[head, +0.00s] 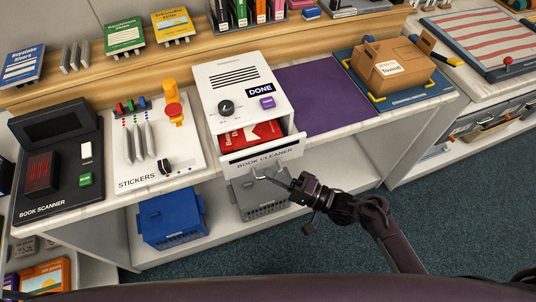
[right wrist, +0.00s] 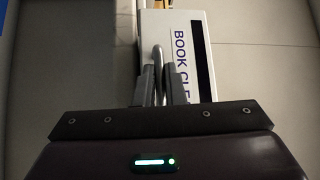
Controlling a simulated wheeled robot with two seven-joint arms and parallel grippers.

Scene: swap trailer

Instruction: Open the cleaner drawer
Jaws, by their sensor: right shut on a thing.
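The white book cleaner (head: 235,88) stands on the counter in the head view, with a dial, a purple button and a "DONE" sign. Its drawer (head: 268,157), labelled BOOK CLEANER, is pulled out at the front. A red book (head: 250,134) lies inside it, partly hidden by the drawer front. My right gripper (head: 283,180) is at the drawer's front, shut on the metal drawer handle. In the right wrist view, the handle (right wrist: 158,62) passes between the fingers of the gripper (right wrist: 158,88). My left gripper is out of view.
A sticker station (head: 188,150) and a book scanner (head: 60,190) stand to the left. A purple mat (head: 318,98) and a cardboard box (head: 390,68) are to the right. A blue crate (head: 170,220) and a grey crate (head: 248,202) sit on the shelf below.

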